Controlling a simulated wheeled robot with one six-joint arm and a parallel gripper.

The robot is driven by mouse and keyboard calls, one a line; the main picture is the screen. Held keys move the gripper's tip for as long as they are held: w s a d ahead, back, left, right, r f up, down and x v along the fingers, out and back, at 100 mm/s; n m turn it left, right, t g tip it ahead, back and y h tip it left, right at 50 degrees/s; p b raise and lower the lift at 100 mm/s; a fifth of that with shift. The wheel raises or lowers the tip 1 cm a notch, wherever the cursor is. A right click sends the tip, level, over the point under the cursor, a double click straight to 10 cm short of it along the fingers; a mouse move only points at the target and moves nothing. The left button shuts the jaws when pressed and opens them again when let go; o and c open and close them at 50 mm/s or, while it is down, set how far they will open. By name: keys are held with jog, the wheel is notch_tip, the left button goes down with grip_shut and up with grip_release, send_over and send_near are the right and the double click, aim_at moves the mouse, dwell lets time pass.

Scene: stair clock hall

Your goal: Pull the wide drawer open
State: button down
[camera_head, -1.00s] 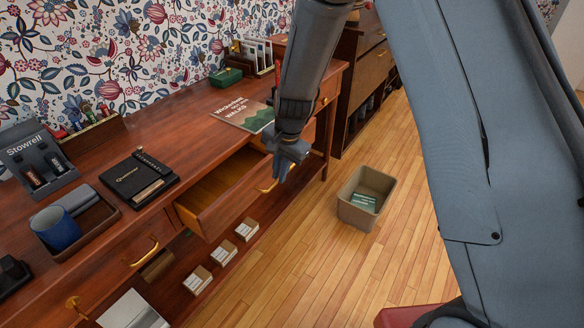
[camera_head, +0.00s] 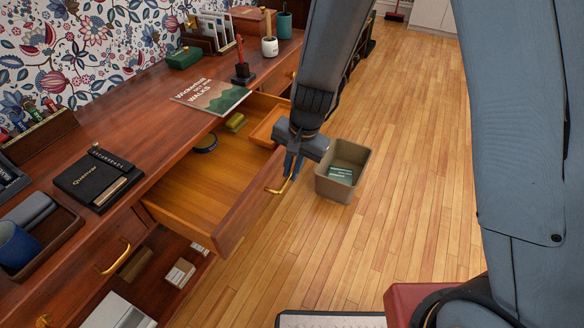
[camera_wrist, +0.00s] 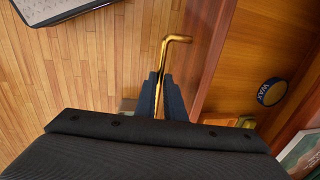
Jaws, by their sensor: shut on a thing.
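The wide drawer (camera_head: 190,200) under the desk top stands well open, its inside showing. A round dark tin (camera_head: 206,143) and a yellow-green item (camera_head: 235,122) lie in it, near a small wooden tray (camera_head: 268,126). My gripper (camera_head: 288,172) is at the drawer front, shut on the brass handle (camera_head: 280,188). In the wrist view the fingers (camera_wrist: 160,98) close around the handle bar (camera_wrist: 172,42), and the drawer front is just to the right. The tin (camera_wrist: 271,92) also shows there. The far end of the handle is hidden by my gripper.
A beige waste bin (camera_head: 342,170) stands on the wooden floor just right of my gripper.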

jog(key=c, duration=2.1)
grip_release()
jog(key=r, duration=0.2)
jog(key=d+r, duration=0.1)
jog(key=r, duration=0.4)
jog(key=shift+s+d+r+p, duration=0.15)
jog(key=shift+s+r+p, duration=0.2)
jog(key=shift+p, duration=0.05)
jog(key=s+d+r+n, duration=0.1)
jog(key=s+d+r, duration=0.1)
jog(key=s+d, duration=0.2)
jog(key=s+d+r+n+h, duration=0.1)
jog(key=s+d, duration=0.3)
jog(key=d, duration=0.5)
jog(key=s+d+r+n+g+h, duration=0.1)
jog(key=s+d+r+n, duration=0.2)
jog(key=d, duration=0.4)
jog(key=shift+s+r, duration=0.25)
jog(key=shift+s, duration=0.3)
jog(key=shift+s+r, duration=0.25)
jog(key=shift+s, duration=0.3)
